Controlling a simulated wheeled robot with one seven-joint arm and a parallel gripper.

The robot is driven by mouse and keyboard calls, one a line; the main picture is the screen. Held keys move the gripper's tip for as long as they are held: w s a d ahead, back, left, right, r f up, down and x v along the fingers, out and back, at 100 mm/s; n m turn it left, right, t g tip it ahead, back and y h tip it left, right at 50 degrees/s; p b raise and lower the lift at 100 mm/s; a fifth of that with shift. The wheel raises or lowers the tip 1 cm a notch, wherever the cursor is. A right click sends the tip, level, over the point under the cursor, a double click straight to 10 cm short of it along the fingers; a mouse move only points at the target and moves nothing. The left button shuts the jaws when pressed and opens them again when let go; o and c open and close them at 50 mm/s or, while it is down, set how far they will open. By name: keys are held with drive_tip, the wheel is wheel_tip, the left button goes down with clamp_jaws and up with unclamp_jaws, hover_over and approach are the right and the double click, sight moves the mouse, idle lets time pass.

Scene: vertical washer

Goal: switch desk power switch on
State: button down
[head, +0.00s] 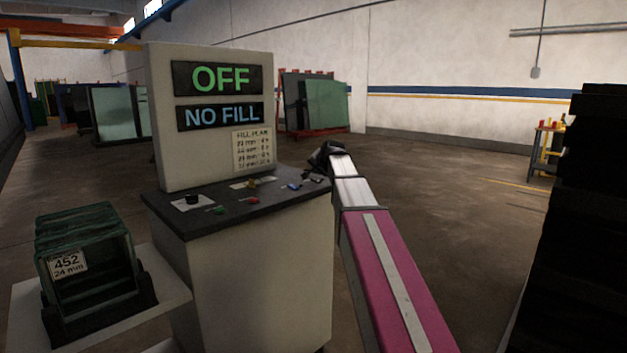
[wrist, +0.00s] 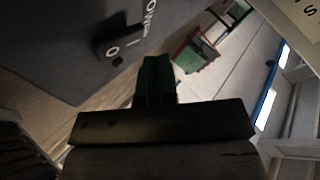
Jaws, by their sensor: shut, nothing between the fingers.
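The control desk (head: 240,207) has a dark sloped top with a row of controls, and its upper sign (head: 219,78) reads OFF. In the wrist view a black power switch (wrist: 113,43) stands on the dark panel (wrist: 60,35), with an O and an I mark and partly readable POWER lettering beside it. My gripper (head: 325,155) is at the desk's right end in the head view. Its dark fingers (wrist: 157,62) are shut and empty in the wrist view, to the right of the switch and apart from it in the picture. Their exact gap in depth cannot be told.
A lower sign (head: 221,116) reads NO FILL, above a FILL PLAN sheet (head: 253,149). Glass panes labelled 452, 24 mm (head: 85,262) stand in a rack at the left. A dark stack (head: 590,220) is at the right. Open floor (head: 430,190) lies between.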

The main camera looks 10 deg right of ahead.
sight(318, 180)
drive_tip(key=shift+f, duration=0.15)
drive_tip(key=shift+f, duration=0.25)
drive_tip(key=shift+w+a+f, duration=0.1)
drive_tip(key=shift+f, duration=0.25)
idle(0.6)
drive_tip(key=shift+r, duration=0.15)
drive_tip(key=shift+r, duration=0.65)
drive_tip(key=shift+s+d+r, duration=0.1)
drive_tip(key=shift+s+r, duration=0.05)
drive_tip(key=shift+r, duration=0.65)
drive_tip(key=shift+s+d+r, duration=0.15)
drive_tip(key=shift+r, duration=0.7)
drive_tip(key=shift+s+d+r, duration=0.1)
drive_tip(key=shift+s+r, duration=0.05)
drive_tip(key=shift+r, duration=0.65)
